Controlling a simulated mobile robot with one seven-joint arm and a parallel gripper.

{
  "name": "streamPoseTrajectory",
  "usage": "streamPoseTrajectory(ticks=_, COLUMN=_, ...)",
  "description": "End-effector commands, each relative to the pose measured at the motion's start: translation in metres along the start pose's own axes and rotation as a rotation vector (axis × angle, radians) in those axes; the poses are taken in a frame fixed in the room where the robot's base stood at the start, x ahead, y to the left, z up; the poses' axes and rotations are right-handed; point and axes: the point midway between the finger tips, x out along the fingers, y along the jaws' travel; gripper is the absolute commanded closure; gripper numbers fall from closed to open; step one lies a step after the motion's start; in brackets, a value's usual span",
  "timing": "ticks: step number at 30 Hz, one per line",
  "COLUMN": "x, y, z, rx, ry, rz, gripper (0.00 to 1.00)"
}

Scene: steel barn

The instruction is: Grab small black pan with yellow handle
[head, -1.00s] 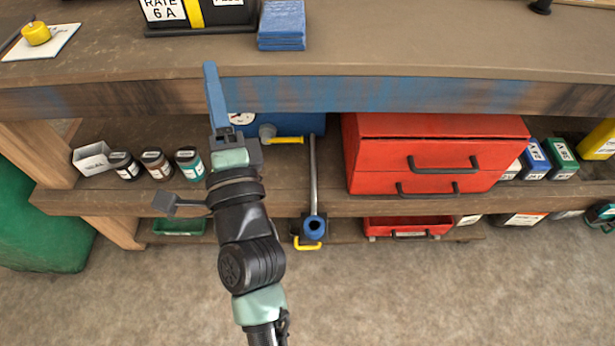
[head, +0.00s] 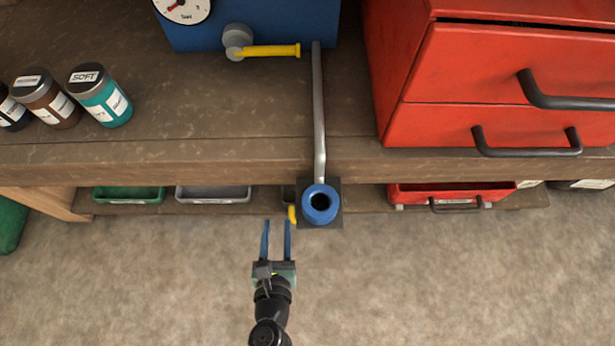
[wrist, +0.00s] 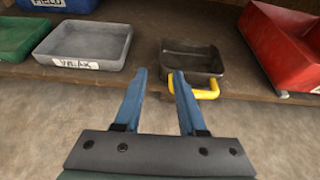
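The small black pan (wrist: 191,60) sits on the low shelf in the wrist view, with its yellow handle (wrist: 208,92) sticking out over the shelf's front edge toward me. In the head view only a bit of the yellow handle (head: 292,214) shows clearly; the pan is mostly hidden behind the blue-ended pipe and its dark plate. My gripper (head: 276,224) is open, its two blue fingers apart and pointing at the shelf. In the wrist view the gripper (wrist: 158,74) is empty, and the handle is just beyond and right of the right fingertip.
A grey tray (wrist: 85,46) and a green tray (head: 128,194) lie left of the pan. A red drawer-like bin (head: 452,191) is to its right. The blue-ended pipe (head: 320,204) hangs close to my fingers. The floor in front is clear.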

Motion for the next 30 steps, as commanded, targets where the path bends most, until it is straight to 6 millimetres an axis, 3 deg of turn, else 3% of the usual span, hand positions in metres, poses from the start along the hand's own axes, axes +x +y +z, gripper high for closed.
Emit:
streamPoseTrajectory(ticks=3, x=0.007, y=-0.002, z=-0.013, rx=0.019, ry=0.014, rz=-0.007, gripper=0.60)
streamPoseTrajectory(ticks=12, x=0.061, y=-0.002, z=-0.012, rx=0.019, ry=0.012, rz=-0.005, gripper=0.60)
streamPoseTrajectory(ticks=20, x=0.081, y=-0.002, z=-0.012, rx=0.017, ry=0.012, rz=-0.007, gripper=0.60)
streamPoseTrajectory(ticks=30, x=0.126, y=-0.002, z=-0.013, rx=0.017, ry=0.012, rz=-0.006, gripper=0.60)
